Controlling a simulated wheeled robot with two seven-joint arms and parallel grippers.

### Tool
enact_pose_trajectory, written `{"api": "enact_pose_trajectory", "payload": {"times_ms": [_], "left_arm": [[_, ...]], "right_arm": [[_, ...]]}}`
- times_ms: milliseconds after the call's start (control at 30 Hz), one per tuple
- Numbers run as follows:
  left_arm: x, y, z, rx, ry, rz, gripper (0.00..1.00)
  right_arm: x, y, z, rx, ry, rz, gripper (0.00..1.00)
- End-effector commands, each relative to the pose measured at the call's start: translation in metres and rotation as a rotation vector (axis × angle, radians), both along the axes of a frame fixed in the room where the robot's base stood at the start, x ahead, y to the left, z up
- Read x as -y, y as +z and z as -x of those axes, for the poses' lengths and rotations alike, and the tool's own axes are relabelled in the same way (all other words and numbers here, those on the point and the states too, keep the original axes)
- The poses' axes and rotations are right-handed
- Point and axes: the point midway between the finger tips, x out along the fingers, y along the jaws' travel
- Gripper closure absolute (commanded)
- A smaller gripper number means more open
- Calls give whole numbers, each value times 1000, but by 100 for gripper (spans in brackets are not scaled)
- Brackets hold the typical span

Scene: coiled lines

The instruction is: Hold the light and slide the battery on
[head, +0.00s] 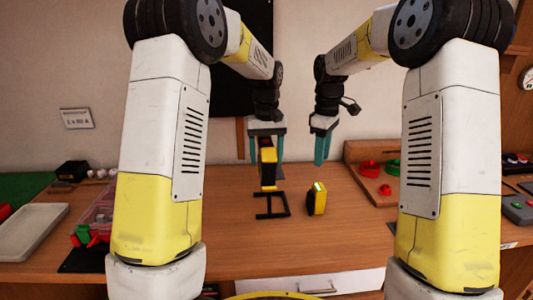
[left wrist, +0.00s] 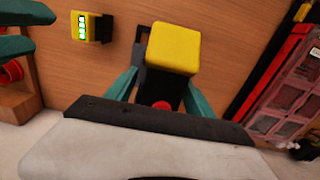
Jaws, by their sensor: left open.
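The light (head: 268,157) is an upright yellow and black body with a red part near its top. My left gripper (head: 266,147) is open, with one teal finger on each side of the light. In the left wrist view the light's yellow end (left wrist: 173,47) shows beyond the fingers. I cannot tell whether the fingers touch it. The battery (head: 317,200), a yellow and black block with a lit green display, stands apart to the right on the table; it also shows in the left wrist view (left wrist: 88,27). My right gripper (head: 322,148) hangs above and behind the battery, open and empty.
A flat black frame (head: 271,214) lies just in front of the light. A wooden board with red and green knobs (head: 368,168) is at the right. A clear box with red and green pieces (head: 97,215) and a pale tray (head: 32,232) are at the left. The table's front middle is clear.

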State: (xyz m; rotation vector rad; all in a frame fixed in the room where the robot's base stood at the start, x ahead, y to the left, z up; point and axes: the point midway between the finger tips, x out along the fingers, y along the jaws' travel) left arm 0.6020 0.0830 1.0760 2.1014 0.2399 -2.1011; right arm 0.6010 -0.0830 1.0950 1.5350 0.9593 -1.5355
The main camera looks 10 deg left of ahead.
Motion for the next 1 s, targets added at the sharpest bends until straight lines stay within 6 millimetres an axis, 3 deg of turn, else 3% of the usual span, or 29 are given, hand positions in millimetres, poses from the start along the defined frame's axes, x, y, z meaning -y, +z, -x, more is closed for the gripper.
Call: {"api": "enact_pose_trajectory", "payload": {"times_ms": [100,400,1000], "left_arm": [[0,0,0,0,0,0,42],[0,0,0,0,0,0,100],[0,1,0,0,-1,0,100]], "right_arm": [[0,0,0,0,0,0,64],[0,0,0,0,0,0,64],[0,0,0,0,0,0,64]]}}
